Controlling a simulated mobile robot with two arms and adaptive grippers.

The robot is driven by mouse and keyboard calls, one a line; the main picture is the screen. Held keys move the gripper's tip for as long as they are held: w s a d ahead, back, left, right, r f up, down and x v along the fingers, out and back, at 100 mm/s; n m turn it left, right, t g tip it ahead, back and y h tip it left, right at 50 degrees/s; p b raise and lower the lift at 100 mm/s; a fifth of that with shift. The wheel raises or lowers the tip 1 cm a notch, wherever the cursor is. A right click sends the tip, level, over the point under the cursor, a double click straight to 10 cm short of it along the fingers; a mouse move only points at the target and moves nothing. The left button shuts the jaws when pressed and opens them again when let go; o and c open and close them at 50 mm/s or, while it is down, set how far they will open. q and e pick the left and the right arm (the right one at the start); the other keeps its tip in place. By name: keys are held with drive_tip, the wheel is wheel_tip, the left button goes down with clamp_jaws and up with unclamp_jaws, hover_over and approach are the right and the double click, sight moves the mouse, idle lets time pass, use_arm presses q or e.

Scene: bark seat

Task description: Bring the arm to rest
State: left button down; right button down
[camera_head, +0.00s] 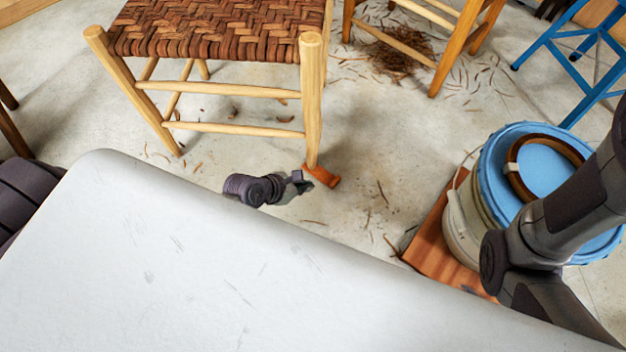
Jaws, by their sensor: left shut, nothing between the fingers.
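My left gripper (302,183) shows low over the floor, just beyond the white edge in the foreground. It is shut and empty. It is close to the foot of the chair's near right leg and to an orange-brown piece (322,176) at that foot. I cannot tell whether it touches either. Part of my left arm shows at the left edge, and its middle stretch is hidden. My right arm comes in at the right, in front of the bucket. Its gripper is out of view.
A wooden chair (220,91) with a woven bark seat stands ahead. A blue-lidded bucket (495,150) with a brown ring (517,180) on its lid stands on a reddish board (437,250). A blue stool (570,70) is at upper right. Bark scraps litter the otherwise open floor between.

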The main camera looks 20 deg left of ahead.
use_arm(q)
drive_tip(key=shift+s+a+r, duration=0.1)
drive_tip(key=shift+s+r, duration=0.15)
drive_tip(key=shift+s, duration=0.3)
